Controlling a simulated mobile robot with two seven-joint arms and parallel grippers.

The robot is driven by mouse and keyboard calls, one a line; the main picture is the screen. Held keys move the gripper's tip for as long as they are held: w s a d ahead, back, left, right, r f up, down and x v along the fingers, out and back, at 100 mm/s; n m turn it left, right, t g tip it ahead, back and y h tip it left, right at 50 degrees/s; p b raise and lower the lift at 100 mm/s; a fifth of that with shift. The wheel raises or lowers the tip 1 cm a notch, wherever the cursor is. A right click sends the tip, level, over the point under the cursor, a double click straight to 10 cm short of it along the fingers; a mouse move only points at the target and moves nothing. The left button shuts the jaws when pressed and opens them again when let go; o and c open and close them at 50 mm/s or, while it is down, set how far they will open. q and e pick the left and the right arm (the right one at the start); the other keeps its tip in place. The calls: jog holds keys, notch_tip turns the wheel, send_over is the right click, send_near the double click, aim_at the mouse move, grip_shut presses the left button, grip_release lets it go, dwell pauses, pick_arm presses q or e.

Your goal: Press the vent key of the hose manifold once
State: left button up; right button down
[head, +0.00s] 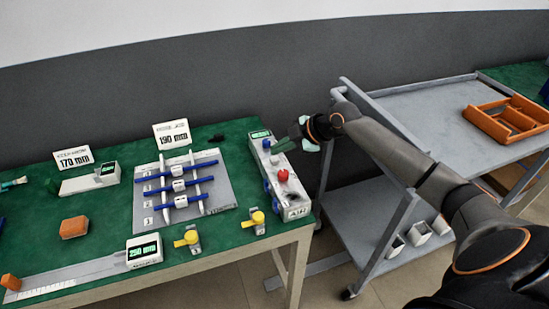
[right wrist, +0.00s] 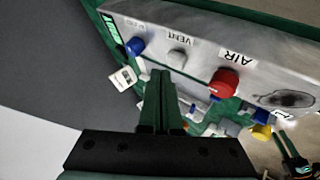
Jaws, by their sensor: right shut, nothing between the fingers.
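The hose manifold (head: 292,190) is a long grey box at the right end of the green table, with a small green display and a red knob (head: 283,175). In the right wrist view its top face (right wrist: 275,65) carries the vent key (right wrist: 177,58), a small whitish-grey button beside the word VENT. The red knob (right wrist: 223,83) marked AIR is to its right. My right gripper (head: 277,148) is shut and empty over the manifold's far part; its green fingertips (right wrist: 163,76) appear just short of the vent key. Contact cannot be told. The left gripper is out of view.
A board with blue hoses (head: 181,186) lies left of the manifold. Yellow fittings (head: 258,218) stand near the front edge. A grey cart (head: 400,100) with an orange tray (head: 490,137) stands to the right, beyond a gap.

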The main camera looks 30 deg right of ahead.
aim_at(279, 159)
jog(key=shift+f, duration=0.3)
jog(key=shift+f, duration=0.55)
dwell(0.7)
jog(key=shift+r+p, duration=0.65)
jog(key=shift+r, duration=0.3)
notch_tip(279, 159, up, 5)
jog(key=p, duration=0.4)
jog(key=shift+r+p, duration=0.1)
jog(key=shift+p, duration=0.3)
dwell(0.4)
